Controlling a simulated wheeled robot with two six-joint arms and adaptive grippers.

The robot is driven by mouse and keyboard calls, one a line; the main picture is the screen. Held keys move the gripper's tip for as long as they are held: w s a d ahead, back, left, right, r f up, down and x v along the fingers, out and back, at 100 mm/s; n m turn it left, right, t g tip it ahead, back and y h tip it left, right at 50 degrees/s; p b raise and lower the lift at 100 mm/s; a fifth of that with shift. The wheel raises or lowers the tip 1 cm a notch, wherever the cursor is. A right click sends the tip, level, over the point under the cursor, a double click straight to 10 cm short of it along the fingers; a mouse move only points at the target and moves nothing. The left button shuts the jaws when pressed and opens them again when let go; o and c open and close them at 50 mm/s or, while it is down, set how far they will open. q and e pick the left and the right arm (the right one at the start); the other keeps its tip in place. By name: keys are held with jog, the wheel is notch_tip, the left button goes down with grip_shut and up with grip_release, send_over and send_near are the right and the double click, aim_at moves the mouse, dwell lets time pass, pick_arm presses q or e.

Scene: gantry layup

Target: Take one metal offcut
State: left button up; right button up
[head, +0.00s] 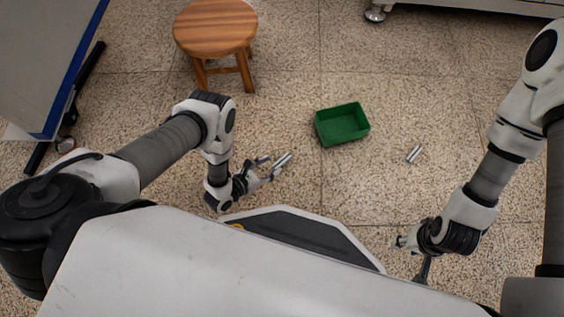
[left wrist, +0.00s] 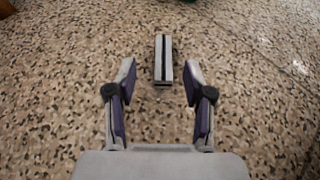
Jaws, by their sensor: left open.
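One metal offcut (head: 284,159) lies on the speckled floor just beyond my left gripper (head: 268,169). In the left wrist view this offcut (left wrist: 163,60) is a short silver bar with a dark lengthwise groove. It lies lengthwise ahead, its near end about level with the fingertips and between them in the picture. My left gripper (left wrist: 160,82) is open and empty. A second metal offcut (head: 413,154) lies on the floor to the right. My right gripper (head: 402,242) is at the lower right, away from both offcuts; its finger opening is too small to tell.
An open green bin (head: 342,139) stands on the floor between the two offcuts. A round wooden stool (head: 215,30) is at the back left. A wheeled white-and-blue unit (head: 45,60) is at the far left. The floor around the bin is clear.

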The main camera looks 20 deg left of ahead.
aim_at(281, 162)
pick_arm(q)
jog(key=b+x, duration=0.1)
jog(key=x, duration=0.1)
jog(key=b+x, duration=0.2)
jog(key=x, duration=0.1)
jog(key=shift+s+d+f, duration=0.1)
jog(key=shift+d+f, duration=0.1)
jog(key=shift+f, duration=0.15)
jog(key=shift+r, duration=0.15)
grip_shut()
